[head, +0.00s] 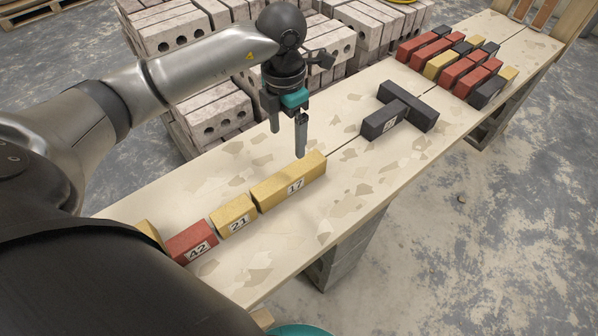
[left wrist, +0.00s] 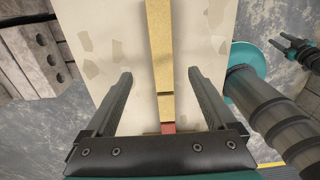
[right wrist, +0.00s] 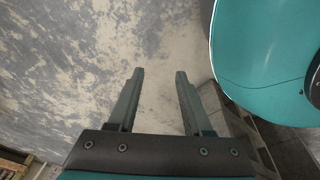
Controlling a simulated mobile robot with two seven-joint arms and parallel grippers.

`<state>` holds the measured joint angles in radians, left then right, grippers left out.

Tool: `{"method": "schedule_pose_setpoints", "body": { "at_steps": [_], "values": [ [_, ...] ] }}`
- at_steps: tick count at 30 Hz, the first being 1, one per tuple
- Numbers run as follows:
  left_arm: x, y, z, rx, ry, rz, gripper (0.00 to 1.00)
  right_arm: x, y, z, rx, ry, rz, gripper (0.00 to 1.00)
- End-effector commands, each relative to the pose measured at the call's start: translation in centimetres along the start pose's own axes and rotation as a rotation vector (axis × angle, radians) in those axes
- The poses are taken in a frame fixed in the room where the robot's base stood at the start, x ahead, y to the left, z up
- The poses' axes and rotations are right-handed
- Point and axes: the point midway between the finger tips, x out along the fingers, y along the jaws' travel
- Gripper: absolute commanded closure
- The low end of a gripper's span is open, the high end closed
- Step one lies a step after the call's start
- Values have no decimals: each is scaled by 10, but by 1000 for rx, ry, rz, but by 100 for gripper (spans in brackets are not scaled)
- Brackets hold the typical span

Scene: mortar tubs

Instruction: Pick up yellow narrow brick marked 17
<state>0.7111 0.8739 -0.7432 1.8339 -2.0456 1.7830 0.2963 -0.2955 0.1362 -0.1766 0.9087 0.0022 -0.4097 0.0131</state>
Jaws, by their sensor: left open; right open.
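The yellow narrow brick marked 17 (head: 289,181) lies on the plank table at the end of a row nearest the middle of the head view. It also shows in the left wrist view (left wrist: 159,40), running lengthwise between the finger lines. My left gripper (head: 288,156) is open and empty, pointing down above the table by the brick's far side, apart from it. Its fingers (left wrist: 160,74) straddle the row in the left wrist view. My right gripper (right wrist: 160,74) is open and empty over the bare floor in the right wrist view.
Beside brick 17 in the row lie a yellow brick marked 21 (head: 236,215) and a red brick marked 42 (head: 190,242). Two dark bricks (head: 384,121) form a T beyond. Several coloured bricks (head: 459,66) stand at the far end. Pale block stacks (head: 180,32) stand behind the table (head: 345,185).

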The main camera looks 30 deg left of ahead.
Motion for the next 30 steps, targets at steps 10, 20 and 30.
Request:
{"method": "schedule_pose_setpoints", "body": {
  "at_steps": [10, 20, 30],
  "values": [
    [49, -1, -1, 2, 3, -1, 10, -9, -12, -38, 6, 23, -14, 50],
    [85, -1, 0, 3, 1, -1, 10, -24, -22, -59, 11, 24, -28, 50],
    [98, -1, 0, 3, 1, -1, 10, -32, -25, -67, 13, 26, -33, 50]
  ]
}}
